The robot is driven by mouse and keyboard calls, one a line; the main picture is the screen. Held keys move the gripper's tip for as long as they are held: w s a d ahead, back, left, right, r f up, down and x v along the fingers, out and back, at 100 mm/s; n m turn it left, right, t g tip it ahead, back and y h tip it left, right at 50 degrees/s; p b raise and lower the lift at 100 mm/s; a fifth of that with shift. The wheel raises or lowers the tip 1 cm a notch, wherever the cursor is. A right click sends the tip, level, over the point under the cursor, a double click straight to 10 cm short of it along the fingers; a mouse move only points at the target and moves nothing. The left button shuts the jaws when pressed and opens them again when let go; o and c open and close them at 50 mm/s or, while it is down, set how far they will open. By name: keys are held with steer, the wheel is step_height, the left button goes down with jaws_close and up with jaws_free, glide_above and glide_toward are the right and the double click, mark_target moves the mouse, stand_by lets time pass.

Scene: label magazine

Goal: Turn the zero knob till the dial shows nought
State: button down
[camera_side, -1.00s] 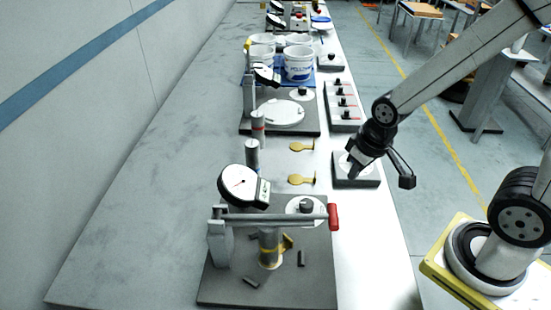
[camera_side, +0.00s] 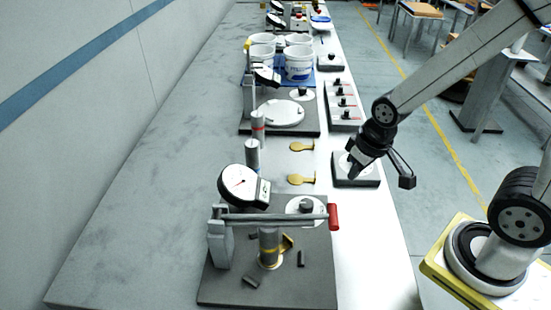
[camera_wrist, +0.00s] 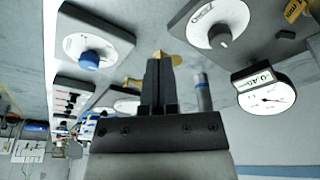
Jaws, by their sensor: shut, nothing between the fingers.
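A blue-capped knob (camera_wrist: 89,60) sits on a separate grey block (camera_side: 357,183).
A bar with a red handle (camera_side: 333,217) crosses the near fixture. Yellow tags (camera_side: 301,180) lie on the bench left of the block. A row of small knobs (camera_side: 343,103) and white tubs (camera_side: 298,64) stand farther back. The bench's left side is clear.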

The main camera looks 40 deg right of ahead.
stand_by(0.3)
steer(key=c, duration=0.7)
jaws_free()
steer(key=o, duration=0.4)
steer(key=shift+w+a, duration=0.1)
steer(key=shift+a, duration=0.05)
steer(key=shift+o, duration=0.4)
steer(key=shift+w+a+m, duration=0.15)
steer(key=shift+m, duration=0.25)
steer(key=m+g, duration=0.3)
steer(key=m, duration=0.7)
glide_above(307, 203)
steer(key=shift+r, duration=0.1)
steer(key=shift+f, duration=3.9)
